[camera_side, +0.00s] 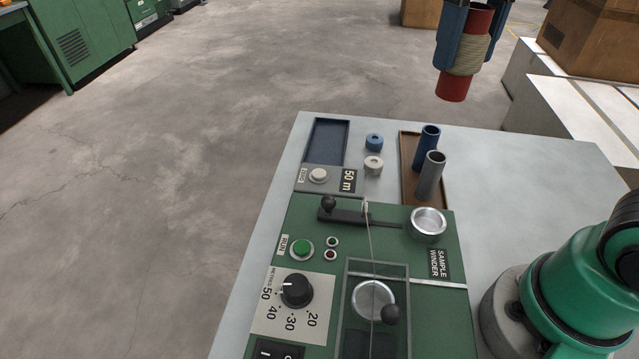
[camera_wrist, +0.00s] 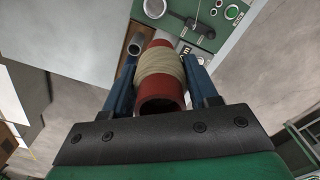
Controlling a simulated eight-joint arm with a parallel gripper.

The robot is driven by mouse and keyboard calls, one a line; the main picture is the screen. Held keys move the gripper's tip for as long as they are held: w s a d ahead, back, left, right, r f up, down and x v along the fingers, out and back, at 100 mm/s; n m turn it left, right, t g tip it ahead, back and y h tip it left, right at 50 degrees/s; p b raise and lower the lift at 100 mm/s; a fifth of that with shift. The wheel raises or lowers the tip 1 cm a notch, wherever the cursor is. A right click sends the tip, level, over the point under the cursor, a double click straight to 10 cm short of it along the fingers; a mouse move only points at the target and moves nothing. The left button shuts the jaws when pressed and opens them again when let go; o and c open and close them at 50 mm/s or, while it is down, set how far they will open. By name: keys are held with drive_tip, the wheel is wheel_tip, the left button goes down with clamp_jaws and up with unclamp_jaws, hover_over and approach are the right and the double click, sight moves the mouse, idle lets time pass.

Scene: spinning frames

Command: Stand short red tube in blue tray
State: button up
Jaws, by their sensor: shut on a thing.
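My gripper (camera_side: 468,45) has blue fingers and is shut on a red tube (camera_side: 453,88) with beige thread wound round its middle. It holds the tube upright or nearly so, high above the far end of the table. In the wrist view the red tube (camera_wrist: 163,98) sits between the two fingers (camera_wrist: 160,85), its open end toward the camera. The blue tray (camera_side: 328,140) is a shallow rectangle at the table's far left corner and looks empty. It lies left of and below my gripper in the side view.
A brown tray (camera_side: 408,165) holds an upright blue tube (camera_side: 426,148) and grey tube (camera_side: 431,176). A blue ring (camera_side: 374,142) and white ring (camera_side: 373,166) lie beside the blue tray. The green sample winder (camera_side: 420,280) with knobs and lever fills the near table.

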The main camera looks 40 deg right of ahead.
drive_tip(key=w+f, duration=0.3)
drive_tip(key=w, duration=0.8)
hover_over(327, 149)
wheel_tip(327, 149, down, 12)
wheel_tip(327, 149, down, 8)
drive_tip(key=shift+r, duration=0.1)
drive_tip(key=o, duration=1.3)
drive_tip(key=shift+f, duration=0.2)
drive_tip(key=shift+c, duration=0.2)
